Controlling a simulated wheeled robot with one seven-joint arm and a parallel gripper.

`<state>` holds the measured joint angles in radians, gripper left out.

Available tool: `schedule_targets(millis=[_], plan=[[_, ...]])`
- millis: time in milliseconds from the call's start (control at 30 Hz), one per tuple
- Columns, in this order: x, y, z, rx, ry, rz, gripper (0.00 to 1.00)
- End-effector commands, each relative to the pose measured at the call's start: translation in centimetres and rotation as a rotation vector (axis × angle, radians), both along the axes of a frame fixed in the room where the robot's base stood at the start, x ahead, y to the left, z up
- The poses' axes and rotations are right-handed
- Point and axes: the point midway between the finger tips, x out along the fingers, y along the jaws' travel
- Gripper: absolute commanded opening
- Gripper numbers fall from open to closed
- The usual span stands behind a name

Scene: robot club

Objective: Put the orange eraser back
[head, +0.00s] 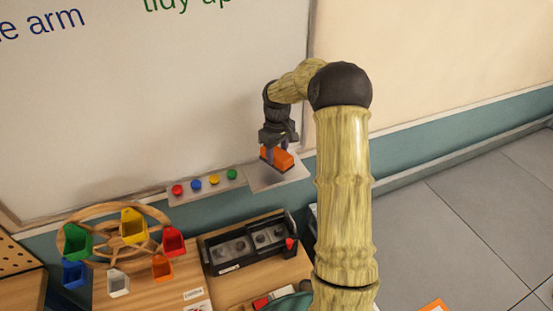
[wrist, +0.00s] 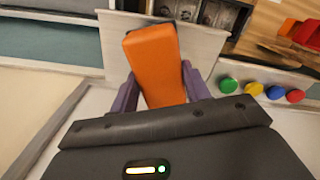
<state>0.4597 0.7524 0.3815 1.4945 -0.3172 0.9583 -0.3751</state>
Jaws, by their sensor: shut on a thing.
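The orange eraser (head: 277,158) is held in my gripper (head: 280,154) in front of the whiteboard, over the bare right end of the board's metal ledge (head: 290,178). In the wrist view the orange eraser (wrist: 157,65) sits between the two purple fingers of my gripper (wrist: 160,85), which touch its sides. It looks slightly tilted there, with a dark layer at its far end. The pale ledge plate (wrist: 115,40) shows behind it. I cannot tell whether the eraser touches the ledge.
Red, blue, yellow and green magnets (head: 213,179) line the ledge left of the eraser. Below stand a wooden wheel with coloured bins (head: 133,226) and a black tray (head: 222,262) on a wooden table (head: 240,289). Grey floor (head: 460,205) lies open at the right.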

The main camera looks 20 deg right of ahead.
Motion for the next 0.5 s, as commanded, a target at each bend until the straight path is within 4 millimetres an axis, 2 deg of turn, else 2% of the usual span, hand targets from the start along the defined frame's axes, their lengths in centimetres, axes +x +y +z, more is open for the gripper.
schedule_targets(millis=[167, 367, 500], plan=[[0.0, 0.1, -0.3, 0.001, 0.001, 0.001, 0.29], [-0.1, 0.2, -3.1, 0.003, 0.006, 0.002, 0.29], [0.3, 0.1, -3.6, 0.001, 0.000, 0.003, 0.29]])
